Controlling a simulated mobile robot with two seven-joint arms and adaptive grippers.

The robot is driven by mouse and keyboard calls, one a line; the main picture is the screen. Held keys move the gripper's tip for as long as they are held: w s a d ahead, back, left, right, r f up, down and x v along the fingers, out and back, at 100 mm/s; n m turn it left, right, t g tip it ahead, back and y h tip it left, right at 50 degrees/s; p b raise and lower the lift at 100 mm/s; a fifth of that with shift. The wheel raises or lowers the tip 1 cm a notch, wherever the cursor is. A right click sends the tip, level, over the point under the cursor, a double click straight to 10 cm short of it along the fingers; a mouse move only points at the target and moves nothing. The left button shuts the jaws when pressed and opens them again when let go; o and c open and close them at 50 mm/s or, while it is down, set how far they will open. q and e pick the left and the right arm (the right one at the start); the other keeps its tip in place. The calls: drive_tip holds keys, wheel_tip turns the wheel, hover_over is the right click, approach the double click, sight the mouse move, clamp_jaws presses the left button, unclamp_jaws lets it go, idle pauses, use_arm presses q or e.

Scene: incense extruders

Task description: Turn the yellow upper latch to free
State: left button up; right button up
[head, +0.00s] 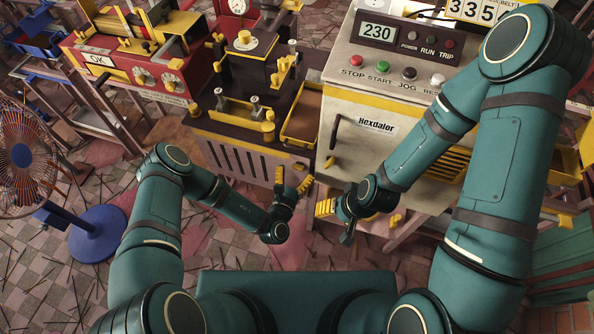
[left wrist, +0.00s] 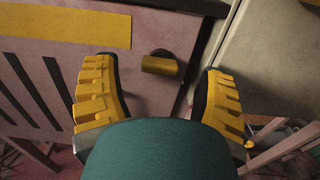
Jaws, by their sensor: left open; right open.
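In the left wrist view a short yellow latch (left wrist: 159,66) on a dark round pivot sits on the pale pinkish panel, lying roughly level. My left gripper (head: 292,182) is open, with its ribbed yellow fingers on either side of the latch in that view and apart from it. In the head view this gripper is in front of the panel's right edge; I cannot make out the latch surely there. My right gripper (head: 336,222) is open and empty, lower and to the right, near the cream cabinet's lower left corner. I see no second latch in the wrist view.
The slotted panel belongs to the dark-topped extruder (head: 222,104). The cream Hexdalor cabinet (head: 350,115) stands close on its right, with a narrow gap between. A red machine (head: 118,68) stands at the left. A fan (head: 27,160) is at the far left.

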use_arm(q)
drive_tip(key=shift+x, duration=0.85)
drive_tip(key=c, duration=1.2)
drive_tip(key=shift+n, duration=0.3)
drive_tip(key=shift+n+p, duration=0.85)
drive_tip(key=shift+n, duration=5.05)
